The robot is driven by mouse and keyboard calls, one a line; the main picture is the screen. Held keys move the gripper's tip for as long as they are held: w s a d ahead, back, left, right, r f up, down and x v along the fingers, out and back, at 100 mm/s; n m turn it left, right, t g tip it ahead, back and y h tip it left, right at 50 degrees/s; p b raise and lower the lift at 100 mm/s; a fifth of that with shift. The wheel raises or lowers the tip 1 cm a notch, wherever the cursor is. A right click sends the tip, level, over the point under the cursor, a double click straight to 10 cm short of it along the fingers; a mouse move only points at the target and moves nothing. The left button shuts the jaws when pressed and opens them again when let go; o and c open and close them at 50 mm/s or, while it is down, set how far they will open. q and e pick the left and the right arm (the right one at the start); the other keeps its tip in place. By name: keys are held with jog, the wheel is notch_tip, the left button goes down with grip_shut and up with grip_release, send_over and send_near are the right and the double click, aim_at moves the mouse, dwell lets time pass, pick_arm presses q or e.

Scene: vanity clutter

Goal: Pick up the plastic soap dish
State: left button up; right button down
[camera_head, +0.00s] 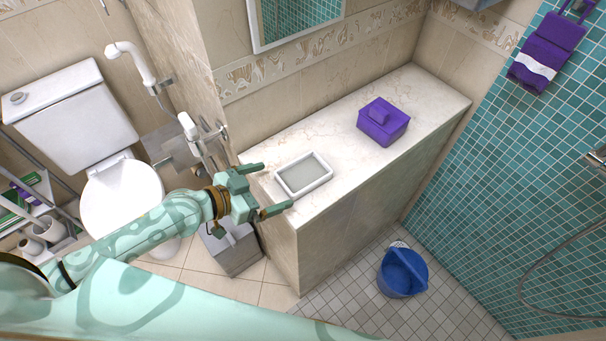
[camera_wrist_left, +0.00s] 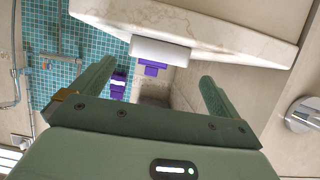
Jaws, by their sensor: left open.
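The plastic soap dish (camera_head: 318,186) is a white, shallow rectangular tray with a grey inside. It lies flat on the near left end of the marble counter. In the left wrist view the soap dish (camera_wrist_left: 160,51) is a white block against the counter, beyond and between the fingers. My left gripper (camera_head: 277,186) is open and empty at the counter's left end. Its two fingers point towards the dish, one towards each side, and look apart from it. The left wrist view also shows the open fingers (camera_wrist_left: 158,74). My right gripper is not in view.
The marble counter (camera_head: 420,102) is clear around a purple box (camera_head: 383,121) farther right. A blue bucket (camera_head: 402,273) stands on the floor below. A grey bin (camera_head: 232,250) stands under my left gripper. A toilet (camera_head: 122,200) is at the left.

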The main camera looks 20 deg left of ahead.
aim_at(308, 173)
pick_arm(q)
jog(key=x, duration=0.7)
jog(key=shift+w+d, duration=0.2)
jog(key=shift+d, duration=0.1)
jog(key=shift+r, duration=0.1)
jog(key=c, duration=1)
